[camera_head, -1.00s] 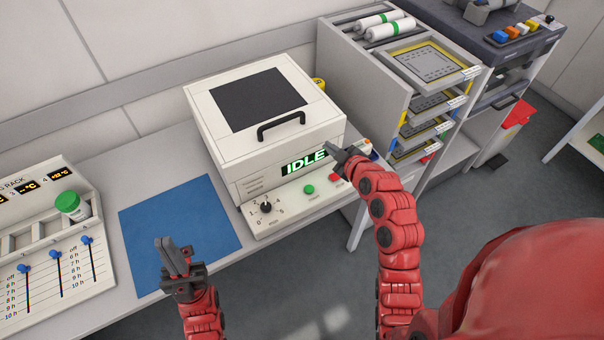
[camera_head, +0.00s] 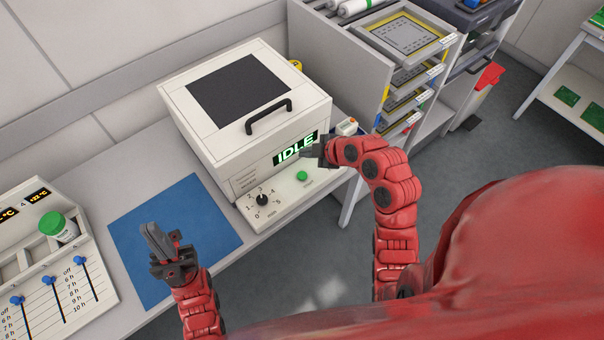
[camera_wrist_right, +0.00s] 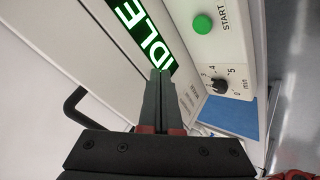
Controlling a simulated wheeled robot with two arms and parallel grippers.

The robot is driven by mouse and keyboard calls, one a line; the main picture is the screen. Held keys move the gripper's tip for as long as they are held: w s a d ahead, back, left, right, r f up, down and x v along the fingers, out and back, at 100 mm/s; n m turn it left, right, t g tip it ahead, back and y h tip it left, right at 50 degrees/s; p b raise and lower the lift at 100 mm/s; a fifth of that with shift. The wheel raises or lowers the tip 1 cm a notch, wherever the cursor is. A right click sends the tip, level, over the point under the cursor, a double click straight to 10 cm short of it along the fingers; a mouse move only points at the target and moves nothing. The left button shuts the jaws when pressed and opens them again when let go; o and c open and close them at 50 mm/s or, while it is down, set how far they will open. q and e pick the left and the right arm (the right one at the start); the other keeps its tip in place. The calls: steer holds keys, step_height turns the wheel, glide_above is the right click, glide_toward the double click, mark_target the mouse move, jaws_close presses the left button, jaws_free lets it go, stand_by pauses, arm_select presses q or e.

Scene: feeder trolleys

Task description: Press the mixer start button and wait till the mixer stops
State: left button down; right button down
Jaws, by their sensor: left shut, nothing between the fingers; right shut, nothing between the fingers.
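The mixer (camera_head: 205,130) is a white box with a closed lid, a dark top panel and a black handle. Its display (camera_head: 296,148) reads IDLE in green. The green start button (camera_head: 302,176) sits on the front ledge, right of the black minutes dial (camera_head: 263,200). My right gripper (camera_head: 308,152) is shut and empty in front of the display, just above the start button. In the right wrist view its fingers (camera_wrist_right: 158,76) point at the display's edge, with the start button (camera_wrist_right: 202,24) to their upper right, apart from them. My left gripper (camera_head: 150,232) is shut and empty over the blue mat.
A blue mat (camera_head: 200,215) lies left of the mixer. A rack with blue sliders (camera_head: 50,280) and a green-capped jar (camera_head: 57,226) stands at far left. A shelf unit with trays (camera_head: 405,78) stands at right.

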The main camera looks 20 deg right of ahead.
mark_target(306, 176)
step_height(306, 176, down, 8)
steer(key=b, duration=0.2)
steer(key=shift+r+b, duration=0.15)
steer(key=shift+b, duration=0.2)
steer(key=shift+f+b, duration=0.4)
steer(key=shift+r, duration=0.1)
stand_by(1.3)
steer(key=shift+f+b, duration=0.45)
steer(key=shift+b, duration=0.3)
